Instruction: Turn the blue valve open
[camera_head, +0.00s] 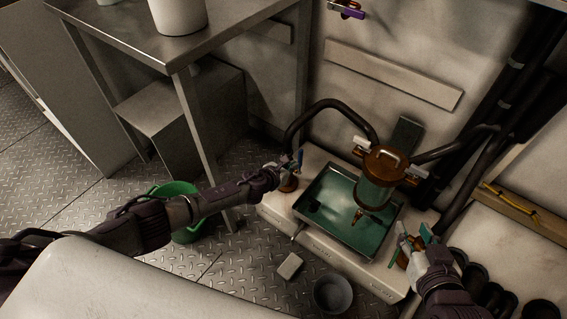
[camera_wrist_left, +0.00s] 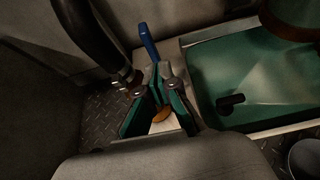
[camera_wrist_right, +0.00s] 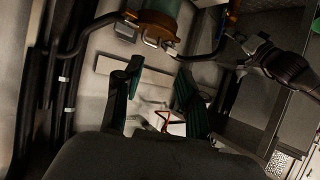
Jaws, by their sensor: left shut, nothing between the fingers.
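The blue valve handle (camera_head: 300,157) stands at the left end of the white chiller frame, above a brass-coloured base. In the left wrist view the blue handle (camera_wrist_left: 149,42) rises just beyond the fingertips and leans slightly left. My left gripper (camera_head: 280,170) is at the valve with its fingers together and nothing between them. In the left wrist view the left gripper (camera_wrist_left: 156,72) covers the valve's middle; whether it touches the handle I cannot tell. My right gripper (camera_head: 413,238) is at the frame's right end. In the right wrist view the right gripper (camera_wrist_right: 157,82) has its fingers apart.
A green tray (camera_head: 333,232) lies on the frame below a brass-topped glass vessel (camera_head: 378,184). Black hoses (camera_head: 322,106) arch behind. A metal table (camera_head: 180,40) stands left. A green bucket (camera_head: 176,190), a grey bowl (camera_head: 333,293) and a small block (camera_head: 289,265) are on the floor.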

